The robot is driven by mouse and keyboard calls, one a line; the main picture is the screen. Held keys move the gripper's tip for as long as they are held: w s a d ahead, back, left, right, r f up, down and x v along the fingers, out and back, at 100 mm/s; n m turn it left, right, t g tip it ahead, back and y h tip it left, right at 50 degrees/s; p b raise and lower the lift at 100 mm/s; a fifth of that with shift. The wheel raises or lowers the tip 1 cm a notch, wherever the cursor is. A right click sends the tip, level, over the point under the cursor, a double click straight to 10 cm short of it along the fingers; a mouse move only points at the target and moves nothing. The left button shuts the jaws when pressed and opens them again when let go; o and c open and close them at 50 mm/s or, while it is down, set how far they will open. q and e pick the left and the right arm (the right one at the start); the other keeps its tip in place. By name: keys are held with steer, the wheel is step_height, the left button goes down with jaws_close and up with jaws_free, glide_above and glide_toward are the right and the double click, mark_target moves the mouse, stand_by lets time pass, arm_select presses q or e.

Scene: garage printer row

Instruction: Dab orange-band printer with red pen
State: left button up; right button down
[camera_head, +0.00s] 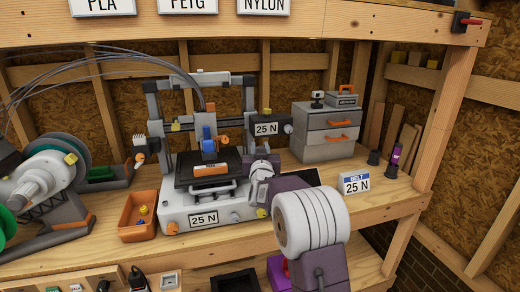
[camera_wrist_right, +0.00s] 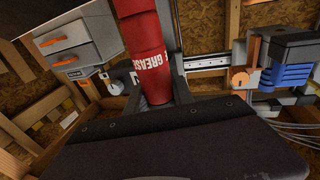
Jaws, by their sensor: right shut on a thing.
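A white-and-grey printer (camera_head: 177,213) with a dark bed stands on the bench in the head view. It carries "25 N" labels and an orange piece at the bed front; no clear orange band shows. My right gripper (camera_head: 262,172) is at the right side of its bed, partly hidden by my wrist. In the right wrist view it is shut on a red pen (camera_wrist_right: 142,45) marked "GREASE". The pen's tip is out of view, and the pen cannot be made out in the head view. Contact with the printer cannot be told. My left gripper is not in view.
An orange bin (camera_head: 137,216) with small parts stands left of the printer. A spool device (camera_head: 45,185) is at the far left. A grey drawer unit (camera_head: 326,132) stands behind right.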

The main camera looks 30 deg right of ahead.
steer(key=shift+f, duration=0.25)
steer(key=shift+r+p, duration=0.3)
steer(key=shift+r, duration=0.35)
stand_by(0.4)
step_height(320, 180, up, 5)
steer(key=p, duration=0.3)
steer(key=shift+p, duration=0.4)
